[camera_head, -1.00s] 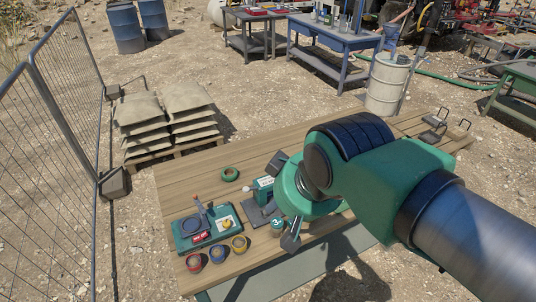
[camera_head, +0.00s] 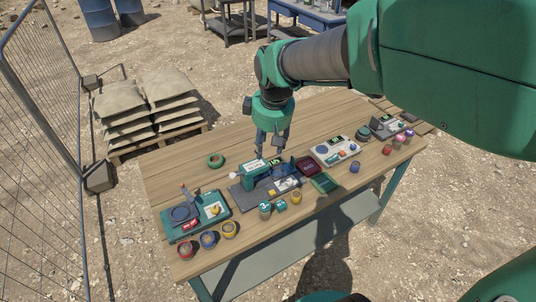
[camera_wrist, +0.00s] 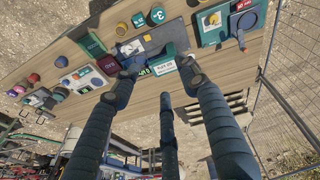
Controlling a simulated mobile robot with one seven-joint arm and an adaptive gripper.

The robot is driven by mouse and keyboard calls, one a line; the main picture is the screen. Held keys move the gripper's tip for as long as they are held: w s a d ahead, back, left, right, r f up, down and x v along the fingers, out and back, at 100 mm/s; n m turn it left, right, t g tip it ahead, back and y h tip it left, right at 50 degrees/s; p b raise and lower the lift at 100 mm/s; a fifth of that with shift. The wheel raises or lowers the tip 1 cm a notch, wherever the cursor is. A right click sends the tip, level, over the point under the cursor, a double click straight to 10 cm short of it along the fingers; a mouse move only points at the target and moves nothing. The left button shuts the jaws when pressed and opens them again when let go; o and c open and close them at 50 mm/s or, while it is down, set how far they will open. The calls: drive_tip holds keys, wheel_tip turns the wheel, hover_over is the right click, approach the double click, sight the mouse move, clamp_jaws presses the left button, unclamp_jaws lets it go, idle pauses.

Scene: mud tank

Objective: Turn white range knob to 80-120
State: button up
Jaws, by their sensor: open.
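A teal instrument (camera_head: 257,172) with a small lit display sits on a dark grey base plate (camera_head: 240,194) at mid-table. A small white round knob (camera_head: 233,174) sticks out at its left side. I cannot confirm that this is the range knob, and its setting is too small to read. My gripper (camera_head: 271,152) points down just above and behind the instrument, open and empty. In the wrist view the open fingers (camera_wrist: 158,74) reach toward the same instrument (camera_wrist: 168,52), with its green display and a white label showing between them.
Several colored round pieces line the table's front edge. A white multi-button device (camera_head: 334,151) stands to the right. Bare wooden tabletop (camera_head: 180,170) lies at the back left.

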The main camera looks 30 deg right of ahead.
drive_tip(key=w+d+f+n+g, duration=0.1)
drive_tip(key=w+d+f+n, duration=0.1)
drive_tip(key=w+d+f, duration=0.5)
drive_tip(key=n+g+p, duration=0.2)
hover_over(289, 181)
wheel_tip(289, 181, down, 14)
drive_tip(key=shift+w+y, duration=0.1)
drive_tip(key=shift+y, duration=0.2)
drive_tip(key=shift+b, duration=0.3)
wheel_tip(289, 181, down, 14)
drive_tip(key=shift+r+b, duration=0.15)
drive_tip(key=shift+b, duration=0.55)
